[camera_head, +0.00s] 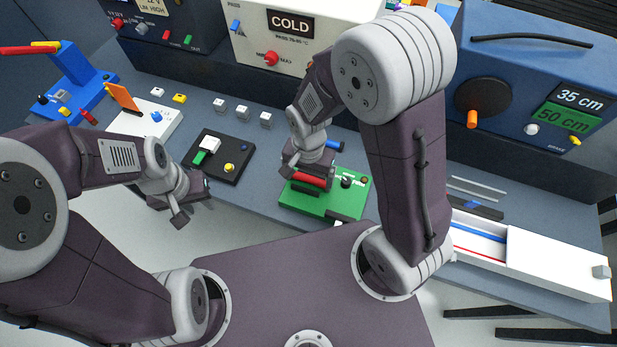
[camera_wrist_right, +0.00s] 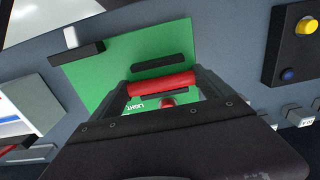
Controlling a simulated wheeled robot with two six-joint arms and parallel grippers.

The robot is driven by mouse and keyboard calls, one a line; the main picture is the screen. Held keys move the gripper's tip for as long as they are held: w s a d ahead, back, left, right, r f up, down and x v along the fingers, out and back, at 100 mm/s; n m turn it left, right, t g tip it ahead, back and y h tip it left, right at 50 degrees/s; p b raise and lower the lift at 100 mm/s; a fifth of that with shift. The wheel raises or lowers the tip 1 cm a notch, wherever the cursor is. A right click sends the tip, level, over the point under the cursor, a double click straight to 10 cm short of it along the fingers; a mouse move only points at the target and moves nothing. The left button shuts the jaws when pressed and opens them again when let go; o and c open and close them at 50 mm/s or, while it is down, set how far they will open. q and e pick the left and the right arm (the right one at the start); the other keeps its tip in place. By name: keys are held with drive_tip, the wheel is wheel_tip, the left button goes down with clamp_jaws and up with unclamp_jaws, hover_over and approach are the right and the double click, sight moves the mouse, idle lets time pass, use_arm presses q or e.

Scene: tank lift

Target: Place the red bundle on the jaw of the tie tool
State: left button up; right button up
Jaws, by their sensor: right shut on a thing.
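A red cylinder, which looks like the red bundle (camera_head: 309,181), lies across the jaws of my right gripper (camera_head: 306,176), over the green board (camera_head: 325,207). In the right wrist view the red bundle (camera_wrist_right: 162,84) spans between the two fingers of my right gripper (camera_wrist_right: 165,90), which is shut on it. I cannot tell whether it touches the board. A blue tool with a long red lever (camera_head: 80,78) stands at the far left and may be the tie tool; its jaw is not clear. My left gripper (camera_head: 180,210) hangs near the bench's front edge, with no object visible in it.
A black block with a green switch and yellow button (camera_head: 218,157) and a white block with an orange lever (camera_head: 145,120) sit between the blue tool and the green board. A white open tray (camera_head: 478,226) lies at right. Control boxes line the back.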

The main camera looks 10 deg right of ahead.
drive_tip(key=shift+w+f, duration=0.2)
drive_tip(key=shift+f, duration=0.2)
drive_tip(key=shift+s, duration=0.15)
drive_tip(key=shift+s+f, duration=0.1)
drive_tip(key=shift+f, duration=0.05)
drive_tip(key=o, duration=1.3)
drive_tip(key=shift+c, duration=0.2)
